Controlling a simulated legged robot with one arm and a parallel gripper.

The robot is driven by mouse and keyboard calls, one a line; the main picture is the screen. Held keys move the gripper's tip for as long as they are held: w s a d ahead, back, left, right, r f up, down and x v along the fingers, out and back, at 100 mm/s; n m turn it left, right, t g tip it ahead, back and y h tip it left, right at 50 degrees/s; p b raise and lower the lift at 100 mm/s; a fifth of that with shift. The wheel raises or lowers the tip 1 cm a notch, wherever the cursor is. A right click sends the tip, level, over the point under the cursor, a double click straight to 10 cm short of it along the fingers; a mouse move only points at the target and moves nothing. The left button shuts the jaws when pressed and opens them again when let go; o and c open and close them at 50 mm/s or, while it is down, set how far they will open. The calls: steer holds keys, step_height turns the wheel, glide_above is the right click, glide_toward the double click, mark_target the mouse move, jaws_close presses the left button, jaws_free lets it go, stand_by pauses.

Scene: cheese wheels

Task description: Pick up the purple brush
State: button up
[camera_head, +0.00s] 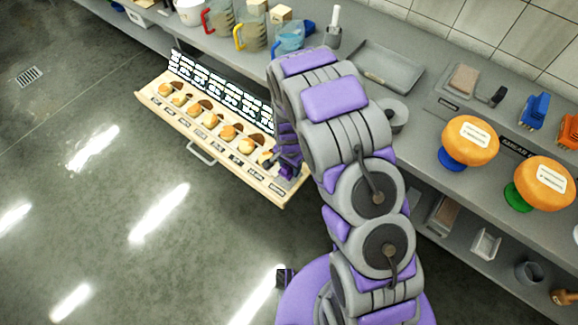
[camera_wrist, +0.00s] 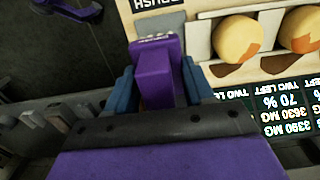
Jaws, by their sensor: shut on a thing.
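The purple brush (camera_wrist: 158,80) shows in the wrist view as a purple block between the two blue fingers of my gripper (camera_wrist: 160,85). The fingers touch it on both sides, so my gripper is shut on it. The brush's far end lies just in front of a grey patch at the tray edge, by an upside-down label ending in "RUSH". I cannot tell whether the brush still touches the tray. In the head view, my gripper (camera_head: 288,165) is over the right end of the open wooden drawer (camera_head: 297,193), and the brush cannot be told apart from it.
The drawer holds several small cheese wheels (camera_head: 228,132) and has a row of black label screens (camera_head: 220,84) behind. The counter above carries jugs (camera_head: 251,33), a metal tray (camera_head: 388,68) and orange-topped stools or stamps (camera_head: 470,139). Open floor (camera_head: 130,225) lies left.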

steer(key=s+d+r+p, duration=0.1)
steer(key=s+d+p, duration=0.1)
steer(key=s+d, duration=0.6)
steer(key=s, duration=0.4)
steer(key=shift+s+d, duration=0.15)
steer(key=shift+d, duration=0.2)
steer(key=shift+r, duration=0.1)
